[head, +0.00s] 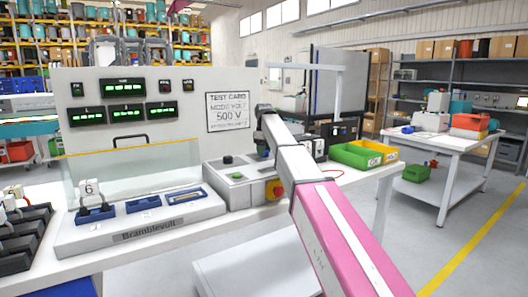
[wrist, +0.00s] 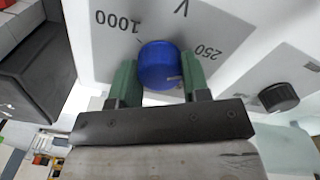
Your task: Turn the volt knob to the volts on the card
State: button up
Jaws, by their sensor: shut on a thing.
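The test card (head: 228,112) on the upright grey panel reads 500 V, with a "mode volt" line above it. The volt knob (wrist: 158,62) is blue and round, on a light plate with the marks 1000, 250 and V around it. The 500 mark is not visible. A small pale mark shows low on the knob's right side; which number it points to I cannot tell. My gripper (wrist: 162,82) is shut on the knob, one green finger on each side. In the head view my arm hides the gripper and the knob.
A control box (head: 240,185) with a red-and-yellow switch stands left of my arm. Green and yellow bins (head: 357,156) stand to the right. A clear guard (head: 130,170) stands over the fixture.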

jog(key=shift+m, duration=0.3)
jog(key=m, duration=0.3)
jog(key=shift+m, duration=0.4)
jog(key=m, duration=0.3)
jog(key=shift+m, duration=0.3)
jog(key=m, duration=0.3)
jog(key=shift+m, duration=2.4)
jog(key=o, duration=0.9)
jog(key=shift+r, duration=0.1)
